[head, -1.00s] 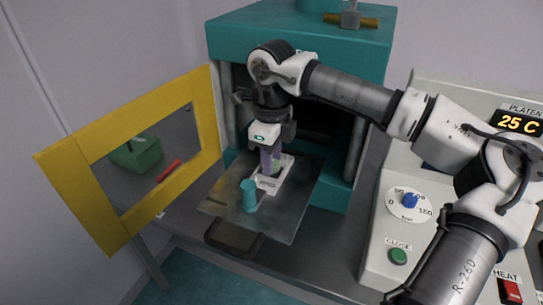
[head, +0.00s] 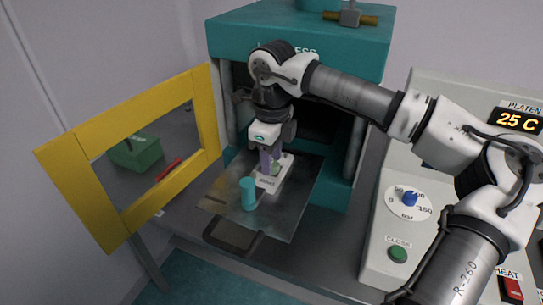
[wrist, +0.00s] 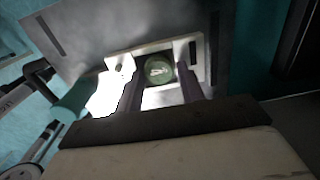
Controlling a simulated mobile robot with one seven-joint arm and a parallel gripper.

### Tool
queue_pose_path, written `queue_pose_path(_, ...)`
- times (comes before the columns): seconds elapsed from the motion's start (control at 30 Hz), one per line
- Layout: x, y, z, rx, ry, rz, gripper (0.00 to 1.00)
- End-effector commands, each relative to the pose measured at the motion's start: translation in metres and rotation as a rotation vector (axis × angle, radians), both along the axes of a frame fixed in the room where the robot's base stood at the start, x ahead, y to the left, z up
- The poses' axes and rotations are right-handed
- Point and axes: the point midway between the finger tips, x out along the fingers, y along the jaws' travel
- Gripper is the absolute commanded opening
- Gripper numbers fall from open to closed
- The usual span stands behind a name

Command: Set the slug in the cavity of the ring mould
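The green slug (wrist: 159,70) shows as a round disc between the purple fingertips of my gripper (wrist: 160,80) in the wrist view. In the head view only a bit of green (head: 276,168) shows beside my gripper (head: 270,166). My fingers point down over a pale plate (wrist: 120,62), which appears to be the ring mould and also shows in the head view (head: 267,183). The fingertips are close to the slug's sides, but I cannot tell whether they touch it. The cavity is hidden, and I cannot tell whether the slug sits in it.
A teal cylinder (head: 249,194) stands on the metal tray (head: 282,222), just left of the pale plate. The yellow-framed door (head: 75,205) stands open at left. The teal press (head: 355,60) rises behind my arm. A control panel (head: 375,235) is at right.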

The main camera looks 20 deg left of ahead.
Motion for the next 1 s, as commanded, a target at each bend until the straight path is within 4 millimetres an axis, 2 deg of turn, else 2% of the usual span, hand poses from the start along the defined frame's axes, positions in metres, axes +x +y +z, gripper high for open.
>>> queue_pose_path(0.03,-0.007,-0.001,-0.019,-0.018,0.030,0.011,0.54)
queue_pose_path(0.37,-0.008,0.000,-0.019,-0.018,0.034,0.012,0.54)
queue_pose_path(0.53,-0.008,0.000,-0.010,-0.018,0.034,0.013,0.54)
queue_pose_path(0.67,-0.007,0.000,0.004,-0.019,0.030,0.011,0.54)
queue_pose_path(1.0,-0.005,-0.001,0.086,-0.017,0.022,0.006,0.54)
